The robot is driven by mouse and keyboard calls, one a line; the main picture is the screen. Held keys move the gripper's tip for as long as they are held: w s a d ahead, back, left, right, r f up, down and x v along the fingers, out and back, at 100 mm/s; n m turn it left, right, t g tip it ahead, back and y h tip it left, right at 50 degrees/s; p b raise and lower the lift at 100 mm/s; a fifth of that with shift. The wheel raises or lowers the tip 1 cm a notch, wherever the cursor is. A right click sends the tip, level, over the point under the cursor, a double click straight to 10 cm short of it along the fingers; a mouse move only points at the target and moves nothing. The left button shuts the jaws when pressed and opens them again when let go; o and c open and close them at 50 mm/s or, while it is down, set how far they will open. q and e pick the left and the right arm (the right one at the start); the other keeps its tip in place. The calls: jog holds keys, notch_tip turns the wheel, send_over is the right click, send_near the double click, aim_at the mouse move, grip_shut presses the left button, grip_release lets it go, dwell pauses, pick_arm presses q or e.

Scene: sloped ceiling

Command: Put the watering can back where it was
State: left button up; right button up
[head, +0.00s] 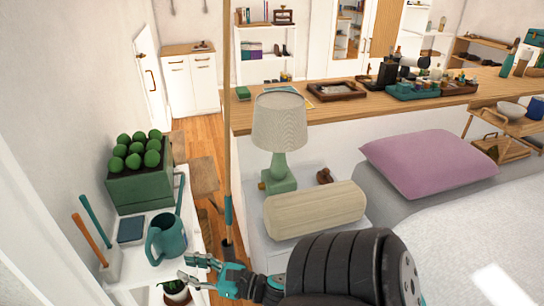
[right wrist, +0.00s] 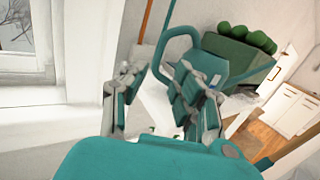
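The teal watering can (head: 167,243) stands upright on a white stand (head: 190,215) at the left of the head view. It also shows in the right wrist view (right wrist: 217,66), partly hidden behind one finger. My right gripper (head: 187,268) is just to the near right of the can. Its two fingers are spread with nothing between them, as the right wrist view (right wrist: 157,76) also shows. Whether a finger touches the can I cannot tell. My left gripper is not in view.
A green planter (head: 140,188) with round plants stands behind the can. A dark blue book (head: 131,230) and a holder with orange-handled (head: 88,228) and teal-handled tools lie left. A small potted plant (head: 176,292) is below my gripper. A lamp (head: 279,135) stands right.

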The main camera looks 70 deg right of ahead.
jog(key=w+a+f+m+h, duration=0.35)
jog(key=w+a+m, duration=0.2)
jog(key=m, duration=1.25)
jog(key=s+a+f+m+g, duration=0.1)
jog(key=s+f+m+g, duration=0.2)
jog(key=f, duration=0.7)
jog(key=s+a+f+m+g, duration=0.25)
jog(key=f+m, duration=0.25)
jog(key=f, duration=0.5)
jog(key=s+f+m+g, duration=0.65)
jog(key=s+f, duration=0.85)
jog(key=f, duration=0.3)
jog(key=s+f+m+g, duration=0.1)
jog(key=s+f+g, duration=0.1)
jog(key=s, duration=0.6)
jog(key=s+f+m+g, duration=0.2)
jog(key=s+f, duration=0.3)
jog(key=s, duration=0.4)
jog(key=shift+a+g, duration=0.4)
jog(key=shift+g, duration=0.4)
jog(key=shift+s+m, duration=0.1)
jog(key=shift+m, duration=0.15)
jog(key=shift+r+p, duration=0.85)
jog(key=shift+p, duration=0.05)
